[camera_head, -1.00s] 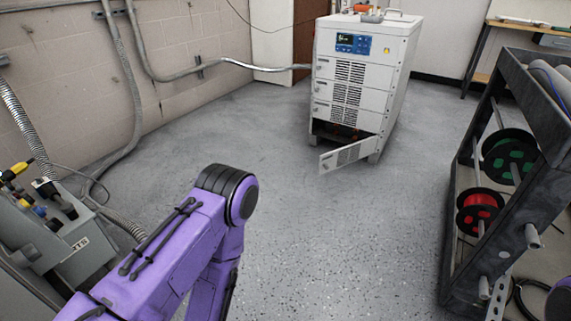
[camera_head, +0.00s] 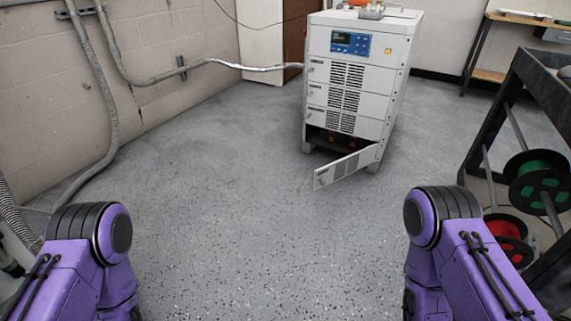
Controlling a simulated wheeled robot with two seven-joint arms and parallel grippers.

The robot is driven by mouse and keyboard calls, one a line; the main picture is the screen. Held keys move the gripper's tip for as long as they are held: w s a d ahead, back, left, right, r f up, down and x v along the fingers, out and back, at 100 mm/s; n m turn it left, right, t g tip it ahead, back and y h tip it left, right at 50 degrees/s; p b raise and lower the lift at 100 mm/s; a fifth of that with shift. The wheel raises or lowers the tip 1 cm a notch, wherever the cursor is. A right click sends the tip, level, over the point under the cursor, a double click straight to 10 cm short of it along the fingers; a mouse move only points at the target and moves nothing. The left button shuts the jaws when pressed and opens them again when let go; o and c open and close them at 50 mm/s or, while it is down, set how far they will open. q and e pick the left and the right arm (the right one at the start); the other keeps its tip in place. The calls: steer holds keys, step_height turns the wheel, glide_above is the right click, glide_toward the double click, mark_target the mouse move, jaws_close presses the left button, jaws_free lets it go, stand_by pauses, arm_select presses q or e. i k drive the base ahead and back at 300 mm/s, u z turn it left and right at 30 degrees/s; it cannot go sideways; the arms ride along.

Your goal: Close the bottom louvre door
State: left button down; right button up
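The bottom louvre door (camera_head: 346,167) is a light grey panel at the foot of the white transformer cabinet (camera_head: 352,72). It stands swung open, hinged at its right end, with its left end jutting out toward me. The dark opening (camera_head: 335,140) behind it shows some orange-red parts. The louvred panels above it look shut. My two purple arms show at the lower left and lower right, well short of the cabinet. Neither gripper is in the picture.
A dark rack with a green cable reel (camera_head: 540,183) and a red cable reel (camera_head: 507,238) stands close on the right. Conduits (camera_head: 110,120) run along the left wall. The grey floor (camera_head: 250,200) between me and the cabinet is clear.

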mark_target(326, 176)
steer(key=z, duration=0.05)
steer(key=i, duration=0.8)
steer(key=z, duration=1)
steer(key=i, duration=0.45)
steer(key=z, duration=0.5)
